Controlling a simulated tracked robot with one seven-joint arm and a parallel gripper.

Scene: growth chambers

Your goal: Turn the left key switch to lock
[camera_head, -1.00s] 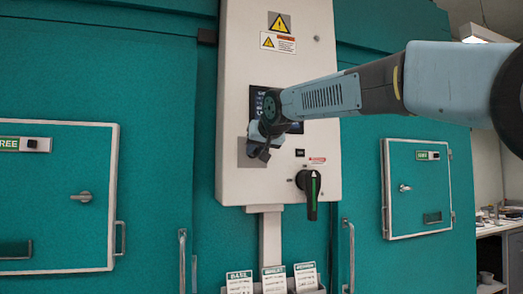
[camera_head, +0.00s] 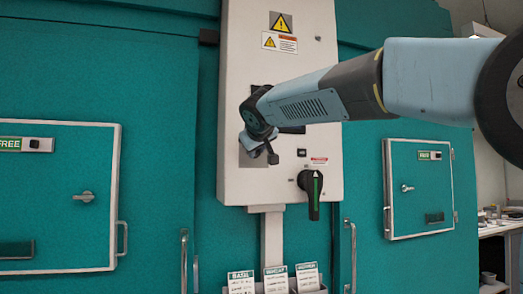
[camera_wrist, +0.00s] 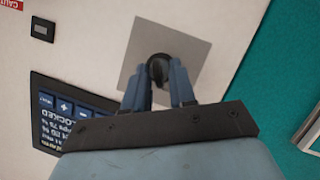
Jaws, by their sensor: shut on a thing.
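The key switch is a small black round knob (camera_wrist: 157,66) on a square grey plate (camera_wrist: 190,42) in the wrist view. The plate also shows at the lower left of the white cabinet front in the head view (camera_head: 246,160), partly behind my gripper. My gripper (camera_wrist: 163,73) is shut on the knob, with its two blue-grey fingertips at either side of it. In the head view my gripper (camera_head: 252,150) is at the plate, and my wrist hides the knob. The knob's exact angle is hard to read.
A dark display (camera_wrist: 75,115) with buttons is beside the plate, mostly hidden by my arm in the head view. A black rotary handle (camera_head: 313,190) sticks out at the cabinet's lower right. A card rack (camera_head: 275,285) is below. Teal doors flank the cabinet.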

